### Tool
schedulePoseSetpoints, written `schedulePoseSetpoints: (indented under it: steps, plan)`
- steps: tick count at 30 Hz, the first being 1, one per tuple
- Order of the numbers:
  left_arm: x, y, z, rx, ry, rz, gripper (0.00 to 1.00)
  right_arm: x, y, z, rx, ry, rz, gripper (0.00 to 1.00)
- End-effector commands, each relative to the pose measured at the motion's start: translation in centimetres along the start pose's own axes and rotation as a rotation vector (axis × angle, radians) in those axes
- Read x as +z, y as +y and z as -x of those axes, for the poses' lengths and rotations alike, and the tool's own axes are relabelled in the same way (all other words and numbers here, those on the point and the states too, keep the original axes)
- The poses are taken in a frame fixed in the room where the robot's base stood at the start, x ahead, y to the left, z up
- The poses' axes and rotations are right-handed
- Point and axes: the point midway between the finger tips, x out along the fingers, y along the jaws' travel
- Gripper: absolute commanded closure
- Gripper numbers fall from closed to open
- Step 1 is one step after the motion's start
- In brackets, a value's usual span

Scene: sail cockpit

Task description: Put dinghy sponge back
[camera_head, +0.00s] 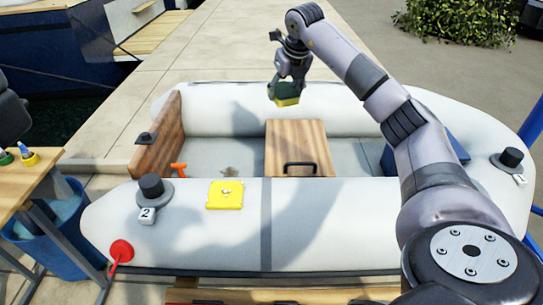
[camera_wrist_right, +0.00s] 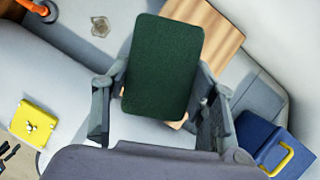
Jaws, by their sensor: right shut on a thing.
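The dinghy sponge (camera_head: 287,94) has a dark green top and a yellow underside. My right gripper (camera_head: 290,82) is shut on it and holds it in the air above the far tube of the grey inflatable dinghy (camera_head: 190,235). In the right wrist view the sponge's green face (camera_wrist_right: 163,65) sits between the two fingers of the gripper (camera_wrist_right: 158,100). The sponge hides part of the dinghy floor and the wooden seat there. My left gripper does not show in either view.
A wooden seat box (camera_head: 297,140) with a black handle stands inside the dinghy. A yellow square item (camera_head: 225,195) lies on the near tube beside a black-capped valve (camera_head: 152,187). A blue box (camera_wrist_right: 275,145) is in the dinghy's right part. The dinghy floor (camera_head: 225,160) left of the seat is mostly clear.

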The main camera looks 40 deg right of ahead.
Motion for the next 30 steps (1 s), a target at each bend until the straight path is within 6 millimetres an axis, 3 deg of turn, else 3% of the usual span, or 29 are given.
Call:
schedulePoseSetpoints:
  steps: [15, 30]
  plan:
    - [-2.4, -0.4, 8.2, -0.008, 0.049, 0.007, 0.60, -5.1, -0.2, -11.8, -0.004, 0.006, -0.005, 0.73]
    - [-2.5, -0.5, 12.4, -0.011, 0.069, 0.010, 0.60, -7.4, -0.1, -17.5, -0.002, 0.003, -0.004, 0.73]
